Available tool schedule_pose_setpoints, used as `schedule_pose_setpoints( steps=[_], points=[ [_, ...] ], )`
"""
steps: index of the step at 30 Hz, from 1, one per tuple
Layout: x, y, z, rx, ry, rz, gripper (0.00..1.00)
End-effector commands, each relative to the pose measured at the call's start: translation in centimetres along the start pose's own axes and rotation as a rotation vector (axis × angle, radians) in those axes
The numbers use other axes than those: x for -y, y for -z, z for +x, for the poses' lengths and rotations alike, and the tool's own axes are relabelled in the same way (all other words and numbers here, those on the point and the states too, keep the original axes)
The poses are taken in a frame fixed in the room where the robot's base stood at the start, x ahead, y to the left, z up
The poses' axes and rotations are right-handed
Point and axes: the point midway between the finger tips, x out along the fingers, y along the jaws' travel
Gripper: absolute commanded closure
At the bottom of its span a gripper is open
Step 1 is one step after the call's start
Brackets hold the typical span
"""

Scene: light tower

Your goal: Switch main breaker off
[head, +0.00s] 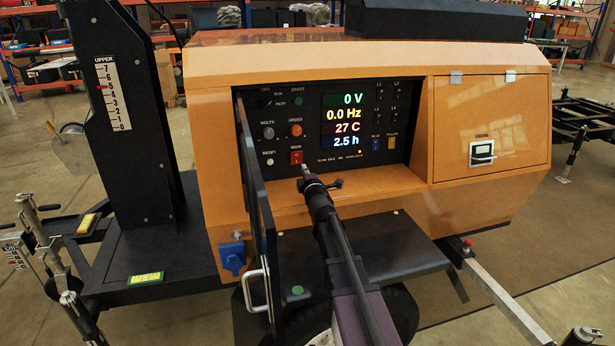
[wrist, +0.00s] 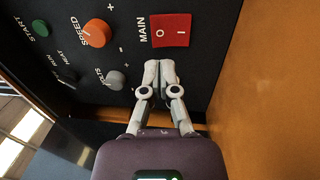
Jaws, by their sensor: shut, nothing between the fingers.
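The main breaker is a red switch (head: 296,157) with white O and I marks, under the label MAIN on the black control panel (head: 350,100). In the wrist view the red switch (wrist: 171,30) is just beyond my fingertips. My gripper (head: 306,172) is shut and empty, just below and in front of the switch; it also shows in the wrist view (wrist: 159,66). A small gap seems to separate the fingertips from the switch, but contact is hard to judge. The display (head: 345,120) reads 0 V, 0.0 Hz, 27 C and 2.5 h.
An orange speed knob (wrist: 97,32), a grey volts knob (wrist: 114,80) and a green start button (wrist: 40,28) sit near the switch. The open panel door (head: 258,200) stands at the left of the recess. The orange housing wall (wrist: 262,90) lies close on the right in the wrist view.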

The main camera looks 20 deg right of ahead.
Motion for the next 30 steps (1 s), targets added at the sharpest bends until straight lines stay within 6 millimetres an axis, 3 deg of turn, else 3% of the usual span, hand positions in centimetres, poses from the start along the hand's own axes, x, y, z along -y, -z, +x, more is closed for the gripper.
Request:
schedule_pose_setpoints(
  steps=[3, 12, 18, 30],
  points=[
    [-0.1, 0.0, 2.3, 0.0, 0.0, 0.0, 1.0],
    [0.0, -0.1, 6.0, 0.001, 0.001, 0.0, 1.0],
    [0.0, 0.0, 7.0, 0.001, 0.001, 0.0, 1.0],
    [0.0, 0.0, 7.1, 0.001, 0.001, 0.0, 1.0]
  ],
)
